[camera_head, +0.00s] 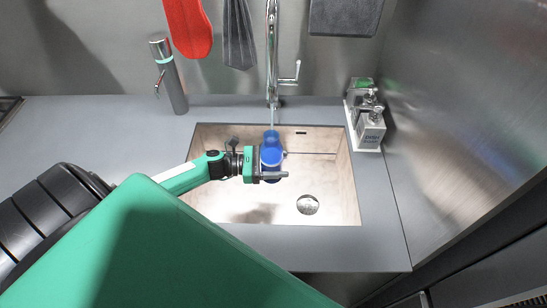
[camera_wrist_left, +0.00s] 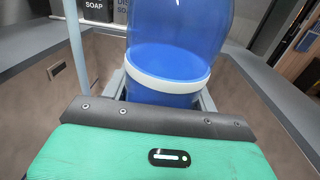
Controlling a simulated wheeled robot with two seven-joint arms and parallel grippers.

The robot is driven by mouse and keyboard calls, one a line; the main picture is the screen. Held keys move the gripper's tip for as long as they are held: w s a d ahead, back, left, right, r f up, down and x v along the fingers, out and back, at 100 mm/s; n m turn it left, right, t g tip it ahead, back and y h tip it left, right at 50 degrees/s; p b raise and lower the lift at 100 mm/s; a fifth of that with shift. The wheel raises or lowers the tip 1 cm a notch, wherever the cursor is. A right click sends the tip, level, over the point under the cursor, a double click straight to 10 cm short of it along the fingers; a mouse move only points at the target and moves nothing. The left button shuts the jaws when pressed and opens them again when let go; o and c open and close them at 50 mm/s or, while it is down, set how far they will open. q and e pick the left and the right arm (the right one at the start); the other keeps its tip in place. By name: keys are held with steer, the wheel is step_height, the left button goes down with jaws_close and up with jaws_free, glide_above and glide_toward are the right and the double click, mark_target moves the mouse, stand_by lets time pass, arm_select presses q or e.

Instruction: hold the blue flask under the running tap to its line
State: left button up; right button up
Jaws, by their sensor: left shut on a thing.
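The blue flask (camera_head: 271,158) is over the sink, below the chrome tap (camera_head: 272,60). My left gripper (camera_head: 266,166) is shut on it from the left side. In the left wrist view the flask (camera_wrist_left: 178,40) is translucent blue with a white band (camera_wrist_left: 168,72) around it. A pale, narrow strip (camera_wrist_left: 75,45) runs down left of the flask there, apart from it. I cannot tell for sure whether this strip is water, or whether any enters the flask. The level inside is unclear. My right gripper is out of view.
The sink (camera_head: 235,205) has a round drain (camera_head: 308,204) at its lower right. Soap bottles (camera_head: 370,128) stand on the counter to the right. Red and grey cloths hang behind. The left counter is mostly clear.

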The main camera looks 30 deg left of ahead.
arm_select(q)
steer(key=w+a+b, duration=0.3)
steer(key=w+a, duration=0.1)
steer(key=w, duration=0.2)
steer(key=shift+w+b, duration=0.15)
steer(key=shift+b, duration=0.15)
steer(key=shift+r, duration=0.1)
stand_by(4.2)
steer(key=s+d+p, duration=0.1)
steer(key=s, duration=0.1)
steer(key=s+d+p, duration=0.1)
steer(key=s+p, duration=0.1)
steer(key=s+d+p, duration=0.1)
steer(key=s, duration=0.1)
steer(key=shift+s+d+r, duration=0.1)
steer(key=shift+d+r, duration=0.1)
steer(key=shift+d, duration=0.2)
steer(key=shift+s+d+f+p, duration=0.1)
steer(key=shift+s+d+p, duration=0.1)
steer(key=shift+p, duration=0.1)
steer(key=shift+a+f, duration=0.1)
